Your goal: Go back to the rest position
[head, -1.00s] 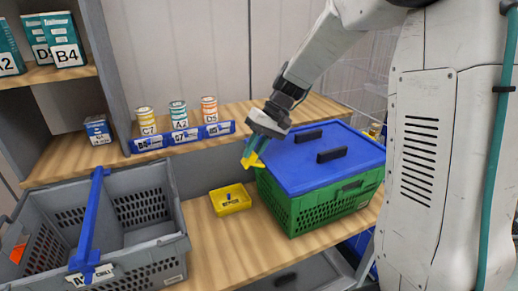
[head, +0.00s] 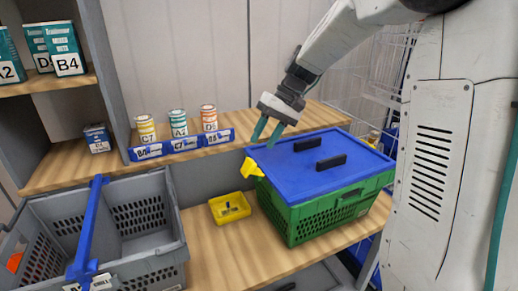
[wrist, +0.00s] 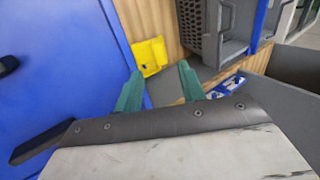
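My gripper (head: 267,133) is open and empty, with its two teal fingers pointing down above the far left part of the blue lid (head: 362,172). The fingers also show apart in the wrist view (wrist: 160,91). The lid has two black handles and lies on a green crate (head: 322,220). A small yellow piece (head: 253,171) is at the left edge of the lid, below and apart from the fingertips. A yellow piece shows in the wrist view too, but I cannot tell whether it is this one or the tray.
A small yellow tray (head: 230,208) stands on the wooden table left of the crate. A grey tote (head: 170,250) with a blue bar is at the left. Several labelled cans stand on the shelf (head: 85,172) behind. A wire rack (head: 370,75) is behind the arm.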

